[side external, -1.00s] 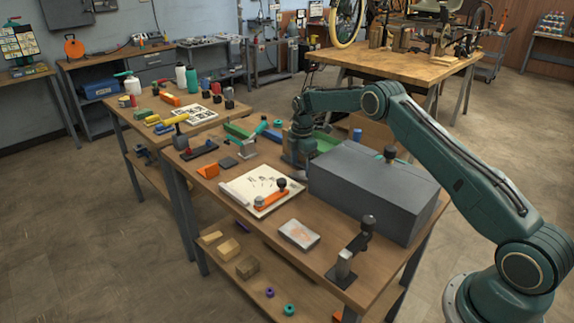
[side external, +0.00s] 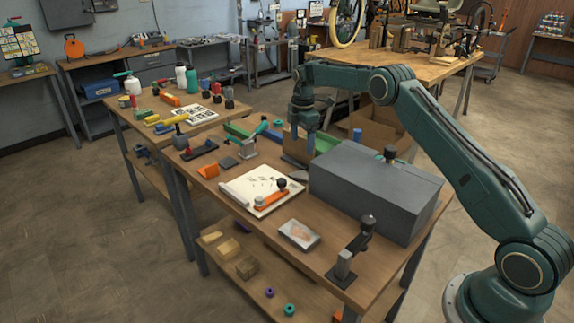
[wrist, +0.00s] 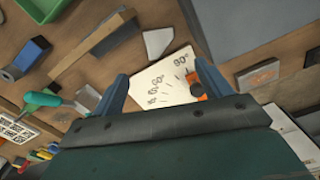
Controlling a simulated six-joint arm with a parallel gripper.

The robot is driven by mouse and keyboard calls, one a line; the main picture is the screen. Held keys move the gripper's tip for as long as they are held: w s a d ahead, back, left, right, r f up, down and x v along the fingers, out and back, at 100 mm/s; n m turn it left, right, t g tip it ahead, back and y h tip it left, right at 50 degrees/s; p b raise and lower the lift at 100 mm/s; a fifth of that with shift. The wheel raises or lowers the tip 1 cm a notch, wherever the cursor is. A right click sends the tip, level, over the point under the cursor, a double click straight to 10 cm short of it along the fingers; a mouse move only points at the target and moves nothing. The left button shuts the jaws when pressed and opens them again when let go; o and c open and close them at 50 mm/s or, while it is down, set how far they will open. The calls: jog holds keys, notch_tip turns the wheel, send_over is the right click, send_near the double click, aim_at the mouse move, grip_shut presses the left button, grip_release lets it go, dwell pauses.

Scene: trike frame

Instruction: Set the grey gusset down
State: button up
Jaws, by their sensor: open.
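The grey gusset (side external: 299,175), a small flat plate with cut corners, lies on the bench beside the large grey box. In the wrist view the gusset (wrist: 157,42) rests flat on the wood, just past the edge of the white drawing sheet and clear of my fingers. My gripper (side external: 304,128) is raised above the bench behind the gusset, pointing down. In the wrist view its two blue fingers (wrist: 163,85) are spread wide with nothing between them.
The large grey box (side external: 375,190) stands right of the gusset. A tan wooden bar (wrist: 95,42) and a green tray (wrist: 42,8) lie nearby. The white sheet (side external: 260,188) carries an orange part (side external: 271,201). A black-and-steel stand (side external: 345,262) is at the front.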

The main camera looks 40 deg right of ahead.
dwell(0.3)
jog(key=s+a+r+m+t, duration=0.1)
jog(key=s+a+r+m, duration=0.4)
jog(key=s+r, duration=0.5)
jog(key=s+a+r+m+t, duration=0.2)
jog(key=s+a+r, duration=0.45)
jog(key=r, duration=0.55)
jog(key=s+a+f+m+t, duration=0.1)
jog(key=s+a+m, duration=0.1)
jog(key=s, duration=1.1)
jog(key=s+a+f+m+t, duration=0.1)
jog(key=s+m, duration=0.4)
jog(key=s, duration=0.9)
jog(key=a+f, duration=0.1)
jog(key=a, duration=0.1)
jog(key=shift+a+t, duration=0.3)
jog(key=shift+a, duration=0.05)
jog(key=shift+s+f, duration=0.15)
jog(key=shift+s, duration=0.15)
jog(key=shift+c, duration=0.3)
jog(key=shift+w, duration=0.15)
